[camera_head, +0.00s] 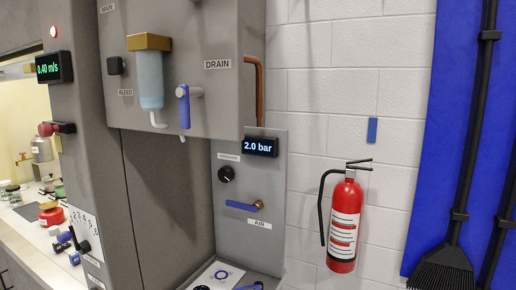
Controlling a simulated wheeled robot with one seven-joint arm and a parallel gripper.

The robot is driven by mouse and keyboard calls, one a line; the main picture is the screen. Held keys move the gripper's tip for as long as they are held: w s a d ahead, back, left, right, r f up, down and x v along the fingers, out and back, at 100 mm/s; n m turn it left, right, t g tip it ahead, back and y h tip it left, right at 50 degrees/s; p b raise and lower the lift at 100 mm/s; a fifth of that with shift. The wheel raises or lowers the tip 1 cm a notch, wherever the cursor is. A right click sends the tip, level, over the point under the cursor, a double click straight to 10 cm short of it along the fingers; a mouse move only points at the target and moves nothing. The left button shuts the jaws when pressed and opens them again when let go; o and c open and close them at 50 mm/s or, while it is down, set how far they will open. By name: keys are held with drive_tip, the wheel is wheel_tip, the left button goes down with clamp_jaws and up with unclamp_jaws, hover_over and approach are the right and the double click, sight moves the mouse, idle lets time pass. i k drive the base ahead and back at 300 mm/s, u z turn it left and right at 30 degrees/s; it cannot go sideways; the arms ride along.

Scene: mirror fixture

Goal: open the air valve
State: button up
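The air valve (243,206) is on a grey panel right of the large grey cabinet. A black round knob (226,174) sits between the display and the lever. My gripper is not in view.
A blue-handled drain valve (183,105) and a filter bowl (150,87) hang at upper left. A red fire extinguisher (344,224) hangs on the wall to the right. A cluttered bench (36,240) is at far left.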

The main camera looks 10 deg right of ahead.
sight(258, 205)
drive_tip(key=u, duration=1.35)
drive_tip(key=k, duration=0.15)
drive_tip(key=u, duration=0.75)
drive_tip(key=i, duration=0.5)
drive_tip(key=z, duration=0.05)
